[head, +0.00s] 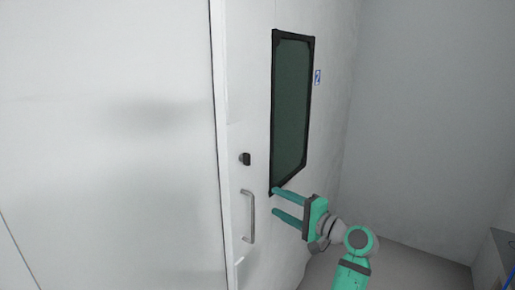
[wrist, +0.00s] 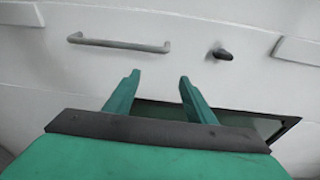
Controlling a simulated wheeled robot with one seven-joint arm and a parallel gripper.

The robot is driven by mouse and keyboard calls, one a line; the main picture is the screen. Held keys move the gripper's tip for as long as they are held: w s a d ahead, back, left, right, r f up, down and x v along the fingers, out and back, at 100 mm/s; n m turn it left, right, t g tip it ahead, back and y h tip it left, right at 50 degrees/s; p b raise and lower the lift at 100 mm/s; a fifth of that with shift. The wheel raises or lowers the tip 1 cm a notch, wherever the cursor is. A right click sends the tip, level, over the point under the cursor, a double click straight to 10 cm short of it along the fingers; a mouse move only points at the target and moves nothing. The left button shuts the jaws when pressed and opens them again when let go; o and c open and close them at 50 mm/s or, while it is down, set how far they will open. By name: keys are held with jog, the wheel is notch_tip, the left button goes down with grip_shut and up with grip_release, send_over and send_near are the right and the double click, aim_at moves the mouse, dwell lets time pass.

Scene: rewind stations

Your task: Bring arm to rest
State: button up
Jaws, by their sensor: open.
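My gripper (head: 274,201) is green with two long fingers. In the head view it is in front of the white door, below the dark window and to the right of the handle. The fingers are apart and hold nothing. In the wrist view my gripper (wrist: 158,82) also shows open, with bare white door surface beyond its tips. The arm reaches in from the lower right of the head view.
The white door (head: 300,235) has a metal handle (head: 248,216), a dark knob (head: 245,158) and a dark-framed window (head: 291,105). A small blue sign (head: 317,77) is right of the window. A grey wall (head: 430,130) stands at the right. Some floor shows below it.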

jog(key=s+a+f+m+t+h, duration=0.1)
jog(key=s+f+h, duration=0.2)
jog(key=f, duration=0.9)
jog(key=s+f+m+t+h, duration=0.1)
jog(key=s+f+h, duration=0.15)
jog(key=f, duration=0.95)
jog(key=s+a+f+n+h, duration=0.1)
jog(key=s+f+h, duration=0.2)
jog(key=s+f, duration=0.7)
jog(key=s+a+f+n+h, duration=0.1)
jog(key=s+f+h, duration=0.2)
jog(key=s+f, duration=0.7)
jog(key=s+a+r+n+h, duration=0.1)
jog(key=s, duration=0.6)
jog(key=s+a+r+n, duration=0.1)
jog(key=s+n, duration=0.1)
jog(key=s, duration=0.5)
jog(key=s+a+r+n, duration=0.2)
jog(key=s+r, duration=0.3)
jog(key=s, duration=0.3)
jog(key=s+a+r+n, duration=0.1)
jog(key=s+r+n, duration=0.3)
jog(key=s, duration=0.5)
jog(key=shift+s+a+r+n+t, duration=0.2)
jog(key=shift+a+r+n+t, duration=0.15)
jog(key=shift+r, duration=0.9)
jog(key=shift+s, duration=0.1)
